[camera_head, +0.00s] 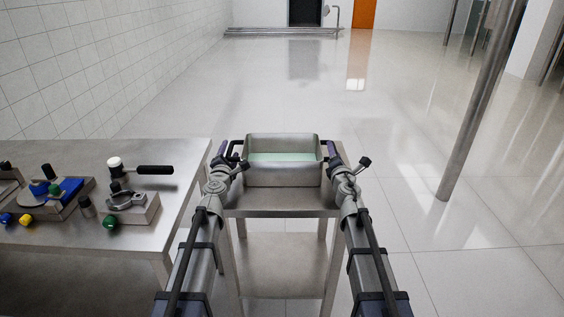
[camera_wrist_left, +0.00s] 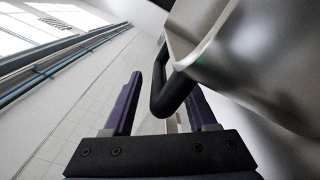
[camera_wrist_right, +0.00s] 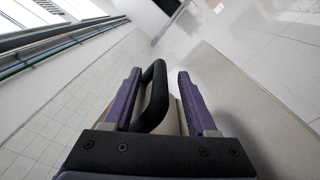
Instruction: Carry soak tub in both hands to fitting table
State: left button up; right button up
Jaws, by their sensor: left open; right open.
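The soak tub (camera_head: 283,177) is a steel tub with pale green liquid in it. It stands upright on a small steel stand (camera_head: 280,208), with a black handle at each end. My left gripper (camera_head: 220,152) is open at the tub's left end. In the left wrist view the black left handle (camera_wrist_left: 176,92) lies between its two purple fingers, nearer the right one. My right gripper (camera_head: 337,152) is open at the tub's right end. In the right wrist view the black right handle (camera_wrist_right: 154,98) lies between its fingers. Neither gripper is closed on a handle.
A steel table (camera_head: 150,220) stands to the left, holding a black-handled tool (camera_head: 150,170), a blue fixture (camera_head: 68,190) and several small parts. A slanting metal post (camera_head: 480,100) rises at the right. The tiled floor (camera_head: 290,95) beyond the stand is clear.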

pick_arm(q)
jog(key=shift+w, duration=0.55)
pick_arm(e)
jog(key=shift+w, duration=0.9)
pick_arm(q)
grip_shut()
pick_arm(e)
jog(key=shift+s, duration=0.15)
grip_shut()
pick_arm(q)
jog(key=shift+s, duration=0.1)
jog(key=shift+a, duration=0.1)
pick_arm(e)
jog(key=shift+s, duration=0.15)
